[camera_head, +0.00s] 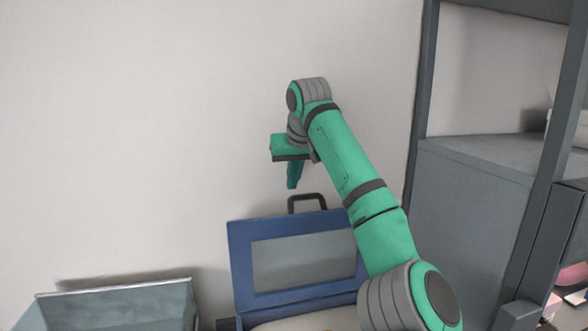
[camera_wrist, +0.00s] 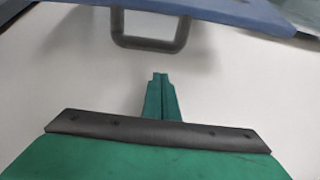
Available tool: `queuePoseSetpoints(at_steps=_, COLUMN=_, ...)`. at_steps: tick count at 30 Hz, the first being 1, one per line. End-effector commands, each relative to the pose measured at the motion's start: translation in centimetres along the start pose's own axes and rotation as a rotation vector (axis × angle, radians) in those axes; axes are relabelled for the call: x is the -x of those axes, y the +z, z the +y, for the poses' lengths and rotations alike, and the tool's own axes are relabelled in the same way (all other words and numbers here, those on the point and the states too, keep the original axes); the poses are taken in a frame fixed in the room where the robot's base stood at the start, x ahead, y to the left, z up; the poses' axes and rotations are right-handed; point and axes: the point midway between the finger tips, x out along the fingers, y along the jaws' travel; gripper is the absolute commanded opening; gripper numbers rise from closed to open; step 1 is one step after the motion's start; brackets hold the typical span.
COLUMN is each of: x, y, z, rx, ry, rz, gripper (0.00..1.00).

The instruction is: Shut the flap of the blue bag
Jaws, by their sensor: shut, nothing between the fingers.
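The blue bag (camera_head: 240,264) stands at the bottom middle of the head view, with its flap (camera_head: 290,229) raised upright. The flap is a blue frame around a grey panel, with a dark handle (camera_head: 307,198) on its top edge. In the wrist view the flap's blue edge (camera_wrist: 225,10) and the handle (camera_wrist: 150,43) show at the top. My green gripper (camera_head: 292,186) is above the flap, a little left of the handle, pointing down. Its fingers (camera_wrist: 158,78) are shut and empty, apart from the handle. My arm hides the flap's right edge.
A grey-blue open bin (camera_head: 115,290) stands at the lower left. A dark metal rack (camera_head: 424,100) with a grey cabinet (camera_head: 465,220) stands on the right. A plain wall is behind. The space left of my gripper is clear.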

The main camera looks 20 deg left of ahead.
Motion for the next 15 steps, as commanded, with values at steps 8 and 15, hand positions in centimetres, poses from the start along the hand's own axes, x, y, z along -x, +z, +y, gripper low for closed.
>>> queuePoseSetpoints(at_steps=8, x=1.0, y=2.4, z=0.1, rx=-0.001, ry=0.002, rz=0.001, gripper=0.0)
queuePoseSetpoints(at_steps=15, x=1.2, y=3.1, z=0.1, rx=-0.002, ry=0.002, rz=0.001, gripper=0.0)
